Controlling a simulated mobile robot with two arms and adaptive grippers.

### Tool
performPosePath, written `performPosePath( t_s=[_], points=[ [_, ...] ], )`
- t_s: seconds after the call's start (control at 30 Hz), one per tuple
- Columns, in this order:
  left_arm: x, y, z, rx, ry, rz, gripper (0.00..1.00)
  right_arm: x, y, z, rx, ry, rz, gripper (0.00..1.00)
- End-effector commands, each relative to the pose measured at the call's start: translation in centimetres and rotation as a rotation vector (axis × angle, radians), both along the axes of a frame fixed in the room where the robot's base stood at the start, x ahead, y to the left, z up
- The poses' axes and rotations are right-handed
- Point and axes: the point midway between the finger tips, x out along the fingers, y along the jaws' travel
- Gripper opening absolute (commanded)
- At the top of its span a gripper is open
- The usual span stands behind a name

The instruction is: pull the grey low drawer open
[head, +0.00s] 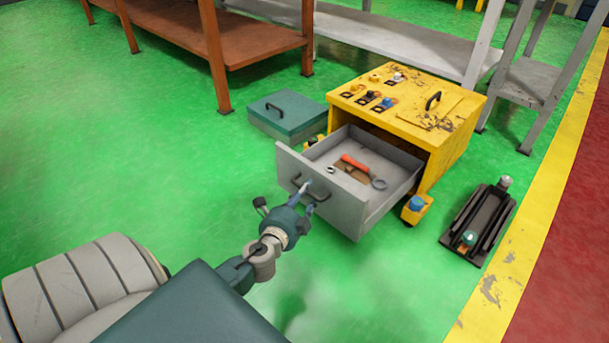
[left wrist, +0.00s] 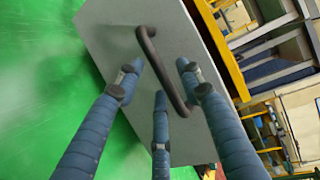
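The grey low drawer (head: 345,205) stands well out of the yellow cabinet (head: 450,130), its inside showing. Its dark bar handle (left wrist: 165,70) is on the grey front panel (left wrist: 105,25), which shows tilted in the left wrist view. My left gripper (head: 306,194) is at the drawer front by the handle. Its three blue fingers (left wrist: 160,90) are spread apart, with the handle between and just beyond their tips. I cannot tell whether any finger touches the handle. My right gripper is not in view.
The drawer holds a red-handled tool (head: 354,162) and a grey ring (head: 379,184). A teal box (head: 287,112) stands left of the cabinet. A dark rack-like object (head: 478,223) lies to the right. A brown shelf (head: 180,25) is behind. Green floor is clear at left.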

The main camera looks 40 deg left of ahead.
Motion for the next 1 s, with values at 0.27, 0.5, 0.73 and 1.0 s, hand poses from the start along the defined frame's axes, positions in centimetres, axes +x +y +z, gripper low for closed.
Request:
performPosePath(
  t_s=[0.27, 0.5, 0.73, 1.0],
  points=[
    [-0.3, -0.1, 0.0, -0.001, 0.001, 0.001, 0.37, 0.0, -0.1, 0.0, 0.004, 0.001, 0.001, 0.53],
    [-3.9, -1.3, 0.6, -0.003, 0.003, 0.002, 0.37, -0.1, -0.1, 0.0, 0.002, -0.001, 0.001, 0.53],
    [-8.4, -2.7, 1.6, -0.005, 0.003, 0.003, 0.37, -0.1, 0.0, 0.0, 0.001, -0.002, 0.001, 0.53],
    [-11.0, -3.6, 2.2, -0.002, 0.0, 0.001, 0.37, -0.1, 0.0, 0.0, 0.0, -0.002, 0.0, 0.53]
  ],
)
